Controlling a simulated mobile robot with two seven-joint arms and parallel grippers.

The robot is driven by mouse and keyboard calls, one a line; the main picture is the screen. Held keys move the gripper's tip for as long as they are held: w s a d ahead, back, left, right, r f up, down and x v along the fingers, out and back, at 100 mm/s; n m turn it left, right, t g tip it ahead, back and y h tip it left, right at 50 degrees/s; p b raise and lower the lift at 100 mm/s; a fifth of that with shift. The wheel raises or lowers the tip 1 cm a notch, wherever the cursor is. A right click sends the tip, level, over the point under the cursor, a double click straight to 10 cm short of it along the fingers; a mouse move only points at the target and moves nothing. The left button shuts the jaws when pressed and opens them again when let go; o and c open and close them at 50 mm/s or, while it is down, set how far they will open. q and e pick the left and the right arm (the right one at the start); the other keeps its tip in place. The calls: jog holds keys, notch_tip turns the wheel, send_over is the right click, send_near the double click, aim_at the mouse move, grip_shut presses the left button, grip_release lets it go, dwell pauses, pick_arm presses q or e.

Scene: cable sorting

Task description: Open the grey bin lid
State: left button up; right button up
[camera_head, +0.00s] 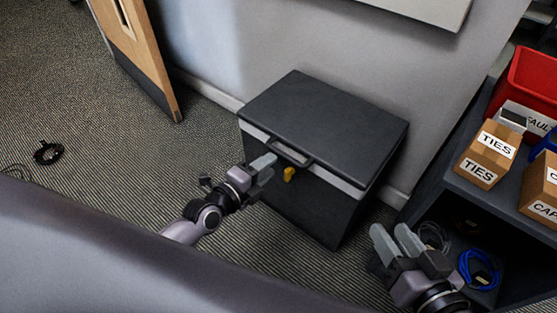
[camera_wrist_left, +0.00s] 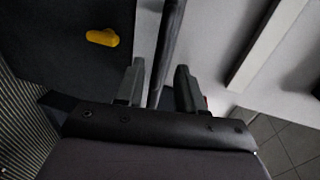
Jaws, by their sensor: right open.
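The dark grey bin (camera_head: 310,205) stands on the floor against the wall, with its lid (camera_head: 325,122) shut flat on top. A bar handle (camera_head: 290,156) juts from the lid's front edge, above a yellow latch (camera_head: 289,174); the latch also shows in the left wrist view (camera_wrist_left: 102,38). My left gripper (camera_head: 264,164) is at the bin's front, by the handle's left end. In the left wrist view, its fingers (camera_wrist_left: 160,88) are apart, with the dark handle bar (camera_wrist_left: 170,40) between them and gaps beside it. My right gripper (camera_head: 398,240) is open and empty, right of the bin.
A shelf unit (camera_head: 428,187) stands to the right, carrying cardboard boxes marked TIES (camera_head: 487,155) and a red bin (camera_head: 530,80). A blue cable coil (camera_head: 478,270) lies on its lower level. A wooden door (camera_head: 140,48) and a black coil (camera_head: 47,152) are left, with clear carpet between.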

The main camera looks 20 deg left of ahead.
aim_at(281, 156)
pick_arm(q)
jog(key=shift+b+x, duration=1.25)
jog(key=shift+x, duration=2.2)
pick_arm(e)
jog(key=shift+s+d+n+t+h, duration=0.2)
jog(key=shift+d+n+t+h, duration=0.25)
jog(key=shift+d, duration=0.45)
pick_arm(q)
grip_shut()
